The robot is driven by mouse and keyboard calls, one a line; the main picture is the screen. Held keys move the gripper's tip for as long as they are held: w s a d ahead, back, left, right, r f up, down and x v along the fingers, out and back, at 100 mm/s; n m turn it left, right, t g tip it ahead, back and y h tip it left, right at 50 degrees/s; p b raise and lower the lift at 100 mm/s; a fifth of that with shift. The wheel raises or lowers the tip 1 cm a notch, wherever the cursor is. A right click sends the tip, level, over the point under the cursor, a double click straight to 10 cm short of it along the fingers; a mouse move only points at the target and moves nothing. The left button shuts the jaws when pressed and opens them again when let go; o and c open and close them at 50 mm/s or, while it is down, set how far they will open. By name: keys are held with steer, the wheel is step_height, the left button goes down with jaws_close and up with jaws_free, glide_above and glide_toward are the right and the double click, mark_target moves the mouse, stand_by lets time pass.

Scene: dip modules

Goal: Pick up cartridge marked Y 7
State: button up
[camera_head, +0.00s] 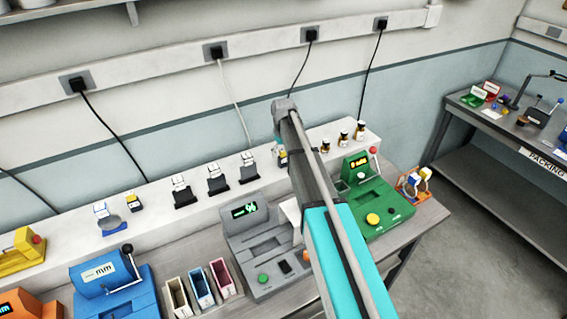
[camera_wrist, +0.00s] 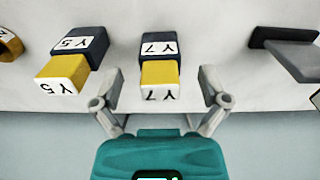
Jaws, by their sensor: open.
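The cartridge marked Y 7 (camera_wrist: 160,75) is yellow with a white labelled end. It sits in a dark holder (camera_wrist: 158,50) whose white label also reads Y 7. My gripper (camera_wrist: 160,82) is open, with one finger on each side of the cartridge and a visible gap on both sides. In the head view my arm covers most of this spot. Only a small yellow and dark bit (camera_head: 282,155) shows beside it, its marking unreadable.
In the wrist view, a yellow cartridge marked Y 5 (camera_wrist: 62,73) sits in its holder close to the left. A dark stand (camera_wrist: 285,50) is at the right. In the head view a grey machine (camera_head: 262,245) and a green machine (camera_head: 375,200) stand in front of the white shelf.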

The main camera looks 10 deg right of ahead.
steer(key=shift+f+b, duration=0.4)
steer(key=shift+f, duration=0.3)
steer(key=c, duration=1.2)
steer(key=shift+r, duration=0.2)
steer(key=shift+c, duration=0.2)
step_height(320, 180, up, 3)
steer(key=p, duration=0.3)
steer(key=shift+f, duration=0.2)
steer(key=s+a+r+p, duration=0.8)
steer(key=s+r+p, duration=0.2)
steer(key=s, duration=0.1)
steer(key=shift+a, duration=0.2)
steer(key=shift+s, duration=0.1)
